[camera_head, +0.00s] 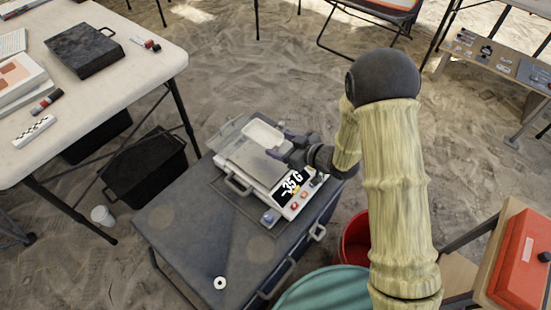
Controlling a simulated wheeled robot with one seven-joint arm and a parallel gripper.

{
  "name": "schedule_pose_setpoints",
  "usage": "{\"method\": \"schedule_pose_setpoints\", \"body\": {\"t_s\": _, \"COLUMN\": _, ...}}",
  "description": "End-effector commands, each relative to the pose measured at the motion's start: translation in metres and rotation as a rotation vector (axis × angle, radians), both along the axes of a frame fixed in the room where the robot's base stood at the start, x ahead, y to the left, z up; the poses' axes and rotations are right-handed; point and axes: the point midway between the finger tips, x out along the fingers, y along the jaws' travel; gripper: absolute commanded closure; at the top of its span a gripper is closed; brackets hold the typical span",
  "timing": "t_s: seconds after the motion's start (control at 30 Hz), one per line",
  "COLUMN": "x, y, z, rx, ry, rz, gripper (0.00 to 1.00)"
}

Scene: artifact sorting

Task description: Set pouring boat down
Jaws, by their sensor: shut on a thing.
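The pouring boat (263,134) is a small white tray with a raised rim, roughly level. It is at the back edge of the metal plate of the scale (252,163); I cannot tell whether it touches the plate or hangs just above it. My gripper (281,148) has purplish fingers and comes in from the right, shut on the boat's near right side. The scale's display reads -35 G. The scale stands on a dark grey case (180,235).
A white ring (220,283) lies on the case's near end, otherwise mostly clear. A red bucket (354,240) and teal lid (325,290) are at its right. A white table (135,60) stands left with a black box (84,50). A red case (524,260) is far right.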

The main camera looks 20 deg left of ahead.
Motion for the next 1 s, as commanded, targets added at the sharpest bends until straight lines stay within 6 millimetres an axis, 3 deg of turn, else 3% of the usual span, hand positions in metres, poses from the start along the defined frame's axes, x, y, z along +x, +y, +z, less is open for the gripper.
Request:
{"method": "schedule_pose_setpoints", "body": {"t_s": 0.03, "x": -0.001, "y": 0.000, "z": -0.016, "rx": -0.003, "ry": 0.004, "rz": 0.001, "gripper": 0.56}}
{"method": "schedule_pose_setpoints", "body": {"t_s": 0.2, "x": 0.000, "y": 0.000, "z": -0.041, "rx": -0.002, "ry": 0.002, "rz": 0.001, "gripper": 0.56}}
{"method": "schedule_pose_setpoints", "body": {"t_s": 0.57, "x": 0.000, "y": 0.000, "z": -0.044, "rx": -0.001, "ry": 0.000, "rz": 0.000, "gripper": 0.56}}
{"method": "schedule_pose_setpoints", "body": {"t_s": 0.8, "x": 0.000, "y": 0.000, "z": -0.076, "rx": -0.003, "ry": 0.002, "rz": 0.001, "gripper": 0.56}}
{"method": "schedule_pose_setpoints", "body": {"t_s": 1.0, "x": 0.000, "y": 0.000, "z": -0.080, "rx": 0.000, "ry": 0.000, "rz": 0.000, "gripper": 0.56}}
